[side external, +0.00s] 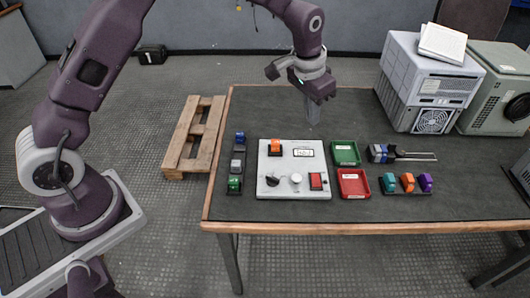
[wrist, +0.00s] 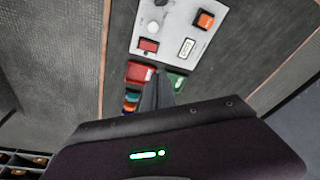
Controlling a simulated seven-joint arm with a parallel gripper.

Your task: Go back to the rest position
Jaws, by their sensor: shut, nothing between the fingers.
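My gripper (side external: 313,112) is shut and empty. It points down above the far part of the table, behind the control panel. In the wrist view the closed fingers (wrist: 157,92) show at the middle, with the panel beyond them. The light grey control panel (side external: 293,185) lies on the table below and to the left of my gripper. The panel also shows in the wrist view (wrist: 172,52), apart from my fingers.
A green tray (side external: 345,153) and a red tray (side external: 354,184) sit right of the panel. Colored blocks stand in racks on the left (side external: 235,164) and right (side external: 407,184). Grey machines (side external: 425,85) fill the back right. A pallet (side external: 190,135) lies left.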

